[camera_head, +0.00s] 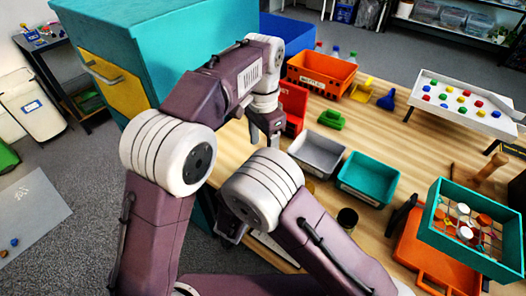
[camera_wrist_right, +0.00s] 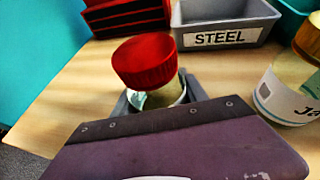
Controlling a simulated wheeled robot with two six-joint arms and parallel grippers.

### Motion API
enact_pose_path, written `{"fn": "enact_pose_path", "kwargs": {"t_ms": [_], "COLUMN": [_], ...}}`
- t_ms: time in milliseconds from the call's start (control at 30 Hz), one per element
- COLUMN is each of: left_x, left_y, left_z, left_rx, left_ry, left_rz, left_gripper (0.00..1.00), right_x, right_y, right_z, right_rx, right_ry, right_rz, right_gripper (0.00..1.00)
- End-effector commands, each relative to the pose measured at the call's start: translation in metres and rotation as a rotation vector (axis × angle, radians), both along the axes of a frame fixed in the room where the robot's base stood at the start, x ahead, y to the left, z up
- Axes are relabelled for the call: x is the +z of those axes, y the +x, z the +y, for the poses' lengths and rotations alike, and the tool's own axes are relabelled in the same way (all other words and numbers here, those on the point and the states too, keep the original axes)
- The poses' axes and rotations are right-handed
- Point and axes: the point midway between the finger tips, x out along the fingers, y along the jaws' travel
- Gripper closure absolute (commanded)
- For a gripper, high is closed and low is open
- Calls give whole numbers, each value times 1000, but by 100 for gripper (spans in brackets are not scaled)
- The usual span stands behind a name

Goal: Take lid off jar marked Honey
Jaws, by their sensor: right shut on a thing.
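In the right wrist view, a glass jar (camera_wrist_right: 160,97) with a red ribbed lid (camera_wrist_right: 145,60) stands between the fingers of my right gripper (camera_wrist_right: 158,98). The gripper is shut on the jar body, below the lid. The lid sits on the jar. Any label on this jar is hidden, so I cannot read whether it says Honey. In the head view this jar and the right gripper are hidden behind my arm. My left gripper (camera_head: 266,128) hangs above the table near the red bin, fingers pointing down, apparently open and empty.
Another jar (camera_wrist_right: 290,88), its label starting "Ja", stands close on the right. Behind are the red bin (camera_head: 292,105), the grey STEEL bin (camera_head: 318,153) and a teal bin (camera_head: 368,178). A teal cabinet (camera_head: 175,50) borders the left. A dark-topped jar (camera_head: 347,219) stands nearer the front.

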Motion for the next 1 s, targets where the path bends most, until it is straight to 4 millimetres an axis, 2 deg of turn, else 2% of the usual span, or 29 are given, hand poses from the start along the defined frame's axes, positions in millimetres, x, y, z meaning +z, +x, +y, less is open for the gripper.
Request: {"fn": "enact_pose_path", "kwargs": {"t_ms": [300,500,600,700,900,1000], "left_x": [0,0,0,0,-1,-11], "left_y": [0,0,0,0,0,0], "left_z": [0,0,0,0,0,0], "left_rx": [-1083,-1670,-1860,-1971,-2020,-2019], "left_ry": [0,-1,-1,-1,-1,-3], "left_rz": [0,0,0,0,1,3], "left_gripper": [39,39,39,39,39,39], "right_x": [0,0,0,0,0,0], "right_y": [0,0,0,0,0,0], "right_z": [0,0,0,0,0,0], "right_rx": [0,0,0,0,0,0], "right_ry": [0,0,0,0,0,0], "right_rz": [-1,-1,-1,-1,-1,-1], "right_gripper": [100,100,100,100,100,100]}}
